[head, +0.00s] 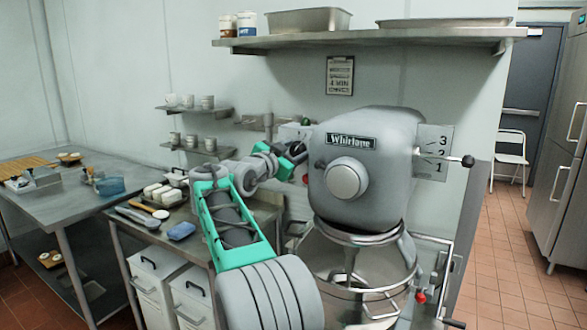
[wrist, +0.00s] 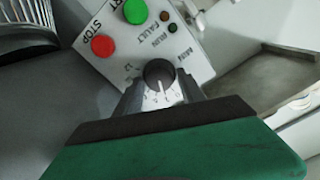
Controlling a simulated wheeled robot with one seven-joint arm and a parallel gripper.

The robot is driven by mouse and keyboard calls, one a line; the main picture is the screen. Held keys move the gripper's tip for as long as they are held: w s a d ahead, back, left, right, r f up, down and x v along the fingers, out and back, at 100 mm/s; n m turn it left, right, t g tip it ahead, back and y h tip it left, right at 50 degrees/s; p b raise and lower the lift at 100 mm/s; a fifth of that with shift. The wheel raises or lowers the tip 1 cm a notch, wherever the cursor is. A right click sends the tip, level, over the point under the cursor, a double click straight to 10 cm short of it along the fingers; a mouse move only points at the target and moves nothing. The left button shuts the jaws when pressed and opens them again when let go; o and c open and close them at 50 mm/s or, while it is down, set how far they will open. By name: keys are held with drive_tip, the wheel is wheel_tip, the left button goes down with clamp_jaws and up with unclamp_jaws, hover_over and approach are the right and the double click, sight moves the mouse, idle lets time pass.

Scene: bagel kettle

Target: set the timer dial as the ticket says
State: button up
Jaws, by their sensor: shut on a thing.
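The timer dial (wrist: 158,72) is a small black round knob on a light control panel (wrist: 196,60), in the wrist view. My gripper (wrist: 158,92) is shut on the dial, with one grey finger at each side of it. A pale scale with small figures shows just below the knob; the exact setting is too small to read. A "MIN" label and a "12" are beside the dial. In the head view my gripper (head: 298,152) is at the panel left of the grey mixer (head: 380,190). The ticket may be the clipboard sheet (head: 340,76) on the wall; its writing is unreadable.
A wall shelf (head: 370,38) with pans is above. A side table (head: 150,215) with several items stands left.

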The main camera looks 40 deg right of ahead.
drive_tip(key=shift+f+m+b, duration=0.1)
drive_tip(key=shift+m+b, duration=1.9)
drive_tip(key=shift+m, duration=0.1)
drive_tip(key=o, duration=1.1)
drive_tip(key=shift+o, duration=0.2)
drive_tip(key=b+v, duration=0.1)
drive_tip(key=v, duration=0.6)
drive_tip(key=shift+s+a+b, duration=0.2)
drive_tip(key=shift+a+b, duration=0.15)
drive_tip(key=shift+b, duration=0.05)
